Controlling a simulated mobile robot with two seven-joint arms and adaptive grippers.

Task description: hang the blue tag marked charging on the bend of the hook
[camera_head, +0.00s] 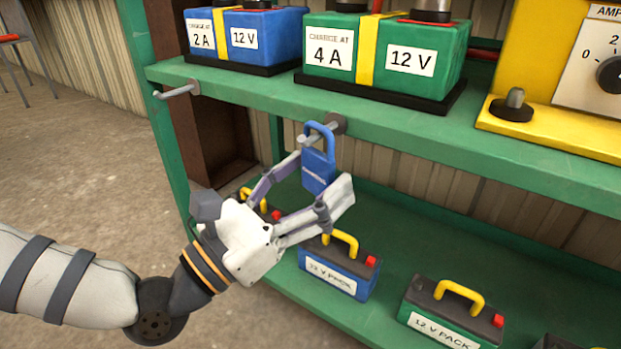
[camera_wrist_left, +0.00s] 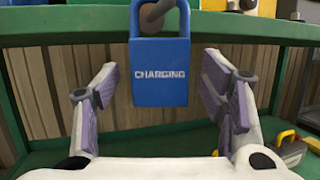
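The blue tag marked charging (camera_head: 318,170) hangs upright by its loop on a grey hook (camera_head: 334,124) at the front edge of the green shelf. It also shows face-on in the left wrist view (camera_wrist_left: 160,75), with the hook through its loop. My left gripper (camera_head: 308,182) is open, its fingers apart on either side of the tag. In the left wrist view gaps show between the tag and both fingers (camera_wrist_left: 160,100). How far along the hook the loop sits is hard to tell. My right gripper is not in view.
A second, empty hook (camera_head: 178,92) sticks out of the same green shelf (camera_head: 240,92) at the left. Battery boxes and a yellow charger (camera_head: 545,60) stand on the shelf. Several 12 V packs (camera_head: 340,268) with yellow handles sit on the lower shelf.

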